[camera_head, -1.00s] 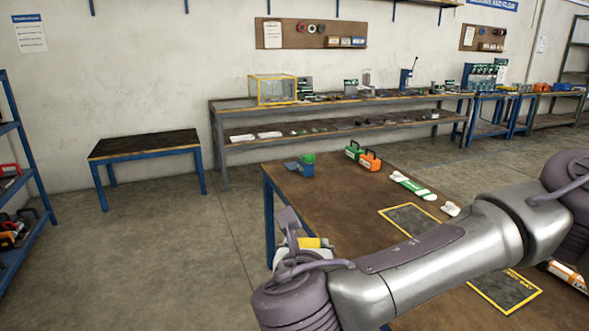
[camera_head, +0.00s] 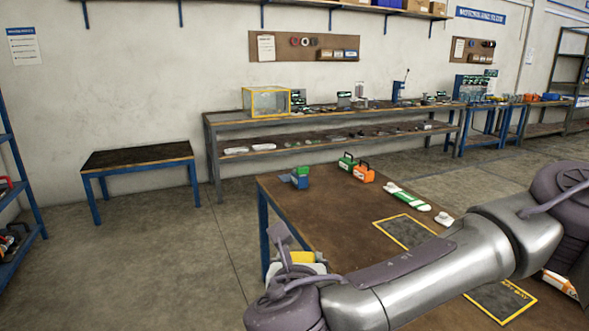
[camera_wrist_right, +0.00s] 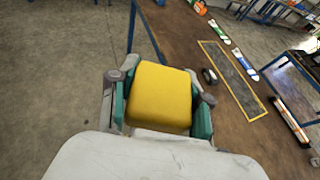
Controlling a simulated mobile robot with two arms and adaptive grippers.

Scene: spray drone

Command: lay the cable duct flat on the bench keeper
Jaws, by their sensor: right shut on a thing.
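My right gripper (camera_wrist_right: 160,118) is shut on a yellow block (camera_wrist_right: 161,95), with teal finger pads on both sides of it. In the head view the yellow block (camera_head: 303,258) shows beyond my right arm, by the near left edge of the brown bench (camera_head: 330,215). From the wrist it is seen nearly end-on, so its length cannot be told; it may be the cable duct. Its gap to the bench cannot be told. A yellow-framed dark mat (camera_head: 404,232) lies on the bench; I cannot tell which thing is the bench keeper. My left gripper is out of view.
On the bench are a green and blue item (camera_head: 300,178), an orange case (camera_head: 364,172), a green case (camera_head: 347,162) and a white-green strip (camera_head: 408,197). A second framed mat (camera_head: 500,301) lies nearer. Floor to the left is open up to a small table (camera_head: 138,157).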

